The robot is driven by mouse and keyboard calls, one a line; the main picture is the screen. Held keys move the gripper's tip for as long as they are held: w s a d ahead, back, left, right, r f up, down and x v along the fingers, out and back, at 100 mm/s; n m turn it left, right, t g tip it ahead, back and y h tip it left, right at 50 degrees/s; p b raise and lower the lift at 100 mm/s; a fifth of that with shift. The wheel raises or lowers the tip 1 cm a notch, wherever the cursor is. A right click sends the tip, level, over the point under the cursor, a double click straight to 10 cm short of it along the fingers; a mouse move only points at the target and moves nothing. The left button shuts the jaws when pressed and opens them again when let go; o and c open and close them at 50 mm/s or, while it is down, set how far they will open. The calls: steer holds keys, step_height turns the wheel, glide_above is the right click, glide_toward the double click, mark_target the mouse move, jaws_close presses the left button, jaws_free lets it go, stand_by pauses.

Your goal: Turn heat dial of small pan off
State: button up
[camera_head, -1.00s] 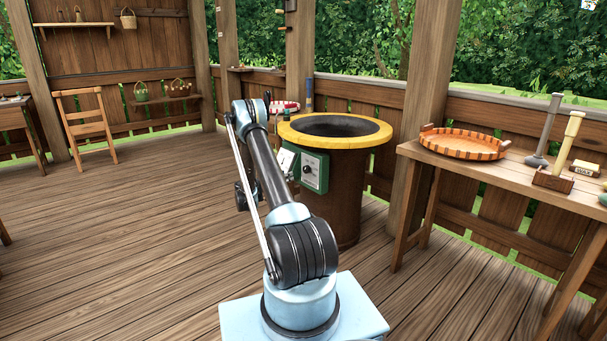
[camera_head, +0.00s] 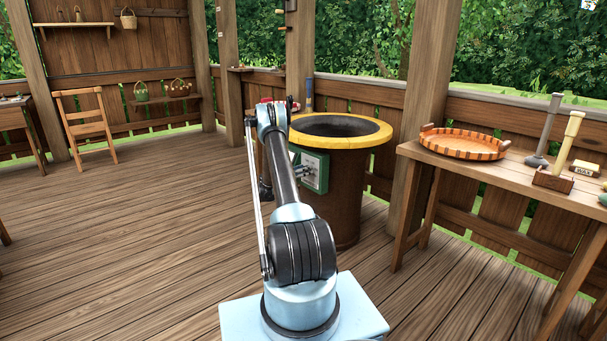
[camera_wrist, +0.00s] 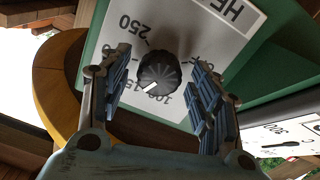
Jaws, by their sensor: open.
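The small pan's heat dial (camera_wrist: 158,72) is a black ribbed knob on a white plate (camera_wrist: 115,35) with printed numbers, set in a green panel. Its white mark points to the lower left in the wrist view. My gripper (camera_wrist: 160,66) is open, with one blue-padded finger on each side of the dial and gaps between. In the head view the green panel (camera_head: 322,184) is on the front of the round brown pan stand with a yellow rim (camera_head: 375,136).
A second white plate (camera_wrist: 290,137) with a black pointer shows at the right of the wrist view. A wooden table (camera_head: 420,160) with an orange tray (camera_head: 462,153) stands to the right. A wooden post (camera_head: 418,130) stands between table and pan.

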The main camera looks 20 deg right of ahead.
steer(key=c, duration=1)
steer(key=shift+c, duration=0.2)
steer(key=shift+n, duration=0.3)
steer(key=shift+f+n, duration=0.2)
steer(key=shift+n, duration=7.1)
steer(key=shift+f+n, duration=0.15)
steer(key=shift+n, duration=7.15)
